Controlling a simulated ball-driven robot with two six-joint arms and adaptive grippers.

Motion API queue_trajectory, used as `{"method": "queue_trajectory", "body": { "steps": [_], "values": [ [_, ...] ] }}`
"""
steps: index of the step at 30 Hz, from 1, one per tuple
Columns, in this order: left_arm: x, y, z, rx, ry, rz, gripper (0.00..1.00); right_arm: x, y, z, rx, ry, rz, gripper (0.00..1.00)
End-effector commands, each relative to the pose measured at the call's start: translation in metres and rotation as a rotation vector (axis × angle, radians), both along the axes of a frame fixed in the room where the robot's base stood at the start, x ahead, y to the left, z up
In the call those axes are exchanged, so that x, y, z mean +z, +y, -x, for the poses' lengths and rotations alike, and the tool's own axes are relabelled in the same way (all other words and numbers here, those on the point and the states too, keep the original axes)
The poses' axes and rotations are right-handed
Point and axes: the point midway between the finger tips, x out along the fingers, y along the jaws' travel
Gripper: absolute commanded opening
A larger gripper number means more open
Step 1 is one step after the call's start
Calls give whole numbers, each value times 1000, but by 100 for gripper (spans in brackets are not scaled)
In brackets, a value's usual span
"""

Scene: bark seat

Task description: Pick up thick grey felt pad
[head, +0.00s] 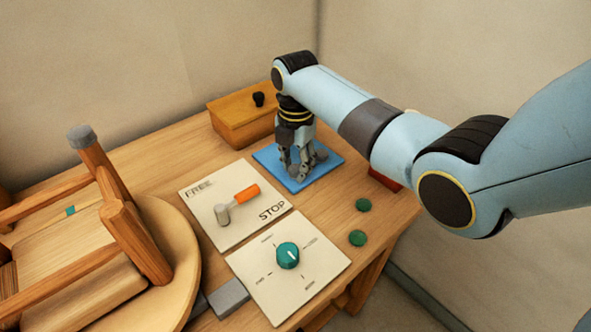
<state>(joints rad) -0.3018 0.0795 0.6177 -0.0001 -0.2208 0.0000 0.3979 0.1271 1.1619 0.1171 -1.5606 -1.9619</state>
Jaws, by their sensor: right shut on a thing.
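My right gripper (299,165) points down over the blue mat (325,172), its fingers low at the mat's surface. It is shut on a small grey thing, which I take to be the thick grey felt pad; the fingers hide most of it, and its grey blends with theirs. I cannot tell whether it still touches the mat. A tipped wooden chair (75,262) lies on a round wooden disc (178,250) at left. One of its raised legs ends in a grey cap (80,135). My left gripper is not in view.
A wooden box (238,122) with a black knob stands behind the mat. A FREE/STOP lever panel (215,195) and a teal dial panel (320,262) lie in front. Two green discs (362,205) (357,238) lie right. A grey block (228,298) sits at the front. A red thing (385,180) is partly hidden by my arm.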

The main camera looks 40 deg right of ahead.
Motion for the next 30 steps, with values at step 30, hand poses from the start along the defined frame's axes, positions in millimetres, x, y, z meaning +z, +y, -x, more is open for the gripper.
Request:
{"method": "queue_trajectory", "body": {
  "steps": [30],
  "values": [
    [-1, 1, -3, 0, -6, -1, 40, 97, -60, 75, 2, -1, 5, 21]
  ]
}}
